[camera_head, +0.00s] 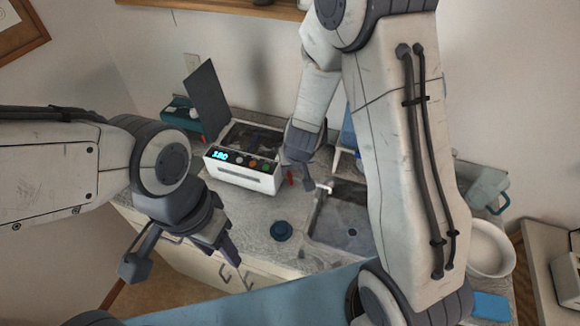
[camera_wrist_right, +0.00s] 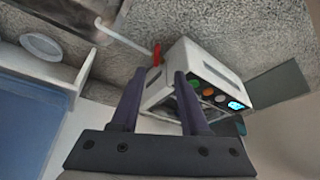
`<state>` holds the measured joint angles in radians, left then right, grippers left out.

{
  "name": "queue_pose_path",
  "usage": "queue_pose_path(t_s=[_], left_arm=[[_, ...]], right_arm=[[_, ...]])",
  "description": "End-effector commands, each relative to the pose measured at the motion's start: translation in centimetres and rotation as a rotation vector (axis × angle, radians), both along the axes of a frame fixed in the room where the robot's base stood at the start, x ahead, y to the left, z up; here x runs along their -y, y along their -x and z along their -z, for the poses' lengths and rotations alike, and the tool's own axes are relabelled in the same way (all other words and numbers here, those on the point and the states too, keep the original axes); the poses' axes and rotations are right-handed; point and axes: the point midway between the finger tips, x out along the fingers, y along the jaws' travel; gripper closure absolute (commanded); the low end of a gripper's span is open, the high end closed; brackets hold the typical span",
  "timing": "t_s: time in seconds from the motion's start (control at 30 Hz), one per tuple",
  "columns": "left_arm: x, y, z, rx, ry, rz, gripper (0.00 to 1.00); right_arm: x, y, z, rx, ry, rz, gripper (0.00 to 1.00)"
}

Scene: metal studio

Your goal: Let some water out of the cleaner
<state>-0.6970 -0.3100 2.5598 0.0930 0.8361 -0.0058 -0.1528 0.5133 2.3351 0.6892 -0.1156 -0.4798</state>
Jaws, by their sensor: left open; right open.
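The white cleaner (camera_head: 240,175) stands on the counter with its dark lid (camera_head: 207,98) raised, a lit blue display and coloured buttons on its front. It also shows in the right wrist view (camera_wrist_right: 192,62). A small red lever (camera_wrist_right: 157,54) is on its side, beside a thin white pipe (camera_wrist_right: 122,38); in the head view the lever (camera_head: 290,177) is partly hidden. My right gripper (camera_wrist_right: 160,77) is open, its fingertips pointing toward the lever and cleaner, with nothing visible between them. My left gripper (camera_head: 180,253) is open and empty in front of the counter, left of centre.
A sink (camera_head: 343,222) lies right of the cleaner, partly hidden by my right arm. A teal box (camera_head: 183,115) stands behind left; a white bowl (camera_head: 487,248) is at right.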

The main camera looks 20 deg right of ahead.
Motion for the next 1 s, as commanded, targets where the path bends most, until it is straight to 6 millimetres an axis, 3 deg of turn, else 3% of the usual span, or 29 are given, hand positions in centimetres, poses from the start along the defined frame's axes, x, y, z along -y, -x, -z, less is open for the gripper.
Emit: queue_pose_path(t_s=[0.6, 1.0], left_arm=[[0.0, 0.0, 4.7, -0.002, -0.001, -0.008, 0.5], [0.0, 0.0, 5.0, -0.001, 0.0, -0.009, 0.5]], right_arm=[[0.7, -3.6, 8.7, 0.002, 0.011, 0.011, 0.55], [0.7, -4.2, 9.8, 0.003, 0.01, 0.011, 0.55]])
